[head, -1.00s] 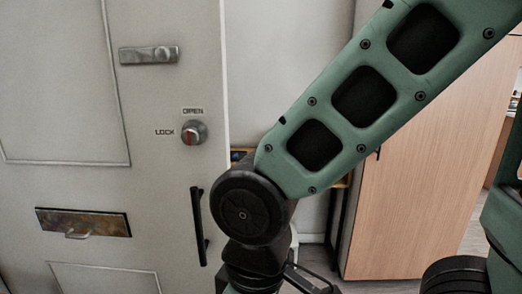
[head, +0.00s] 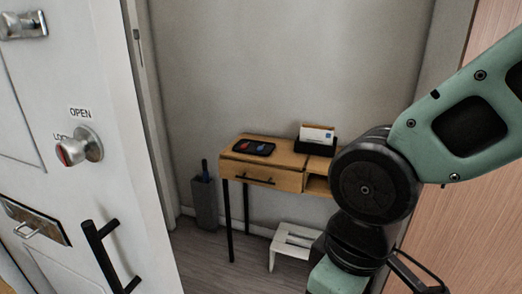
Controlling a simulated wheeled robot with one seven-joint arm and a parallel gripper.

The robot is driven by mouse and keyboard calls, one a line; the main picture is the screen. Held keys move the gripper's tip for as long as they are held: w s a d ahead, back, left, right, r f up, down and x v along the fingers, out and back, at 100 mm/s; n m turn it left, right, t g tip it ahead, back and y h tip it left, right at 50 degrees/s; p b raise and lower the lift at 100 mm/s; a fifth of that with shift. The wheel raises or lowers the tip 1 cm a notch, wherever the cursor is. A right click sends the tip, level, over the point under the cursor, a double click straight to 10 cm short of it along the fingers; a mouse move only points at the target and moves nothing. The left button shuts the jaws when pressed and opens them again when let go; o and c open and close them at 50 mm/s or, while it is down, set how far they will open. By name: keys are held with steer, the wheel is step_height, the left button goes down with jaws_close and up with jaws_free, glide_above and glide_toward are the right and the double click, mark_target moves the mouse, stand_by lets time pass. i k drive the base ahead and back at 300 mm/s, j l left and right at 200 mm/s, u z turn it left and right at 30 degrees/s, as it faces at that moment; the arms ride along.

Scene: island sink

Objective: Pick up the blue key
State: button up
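A small blue item (head: 265,147), which looks like the blue key, lies in a dark tray (head: 252,154) on top of a wooden side table. It is too small to make out its exact shape. A small red item (head: 241,146) lies beside it in the same tray. My arm fills the right side of the head view, in front of the table's right part.
The wooden side table (head: 262,178) stands against the wall, with a letter holder (head: 316,146) on its right. A white stool (head: 293,240) stands below. An umbrella stand (head: 204,203) is at its left. A white door (head: 130,190) fills the left; floor shows between.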

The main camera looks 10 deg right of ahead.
mark_target(259, 148)
steer(key=i+l, duration=0.2)
steer(key=i, duration=0.35)
steer(key=i+l, duration=0.2)
steer(key=i, duration=0.3)
steer(key=i+l+u, duration=0.1)
steer(key=i+l, duration=0.15)
steer(key=i, duration=0.3)
steer(key=i+l, duration=0.25)
steer(key=i, duration=0.25)
